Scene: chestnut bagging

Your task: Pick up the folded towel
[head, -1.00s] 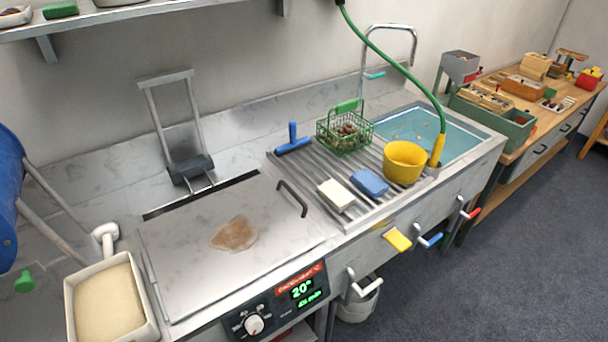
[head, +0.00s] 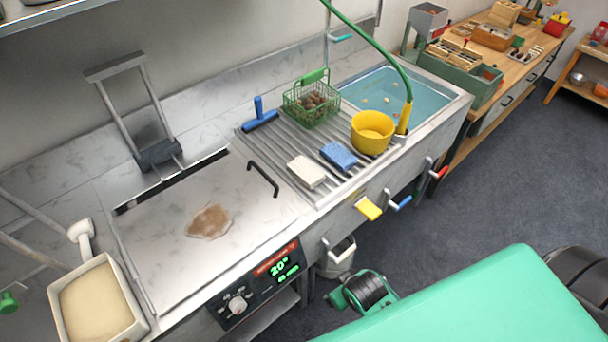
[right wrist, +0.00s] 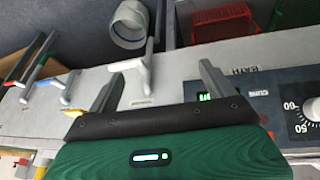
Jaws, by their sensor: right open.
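A white folded block (head: 306,171), which looks like the folded towel, lies flat on the ribbed drainboard (head: 262,149). A blue block (head: 339,156), like a sponge or cloth, lies just right of it. I cannot tell their materials for certain. My right gripper (right wrist: 160,88) is open and empty in the right wrist view, its fingers in front of the counter's front face. In the head view my green right arm comes in at lower right, well apart from the white block. My left gripper is not in view.
A yellow pot (head: 372,132), green wire basket (head: 311,105) and blue squeegee (head: 260,115) share the drainboard. A water basin (head: 440,100) lies behind. A lid with a brown patch (head: 209,221) is at left. Handles, including a white one (right wrist: 132,68), stick out from the front.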

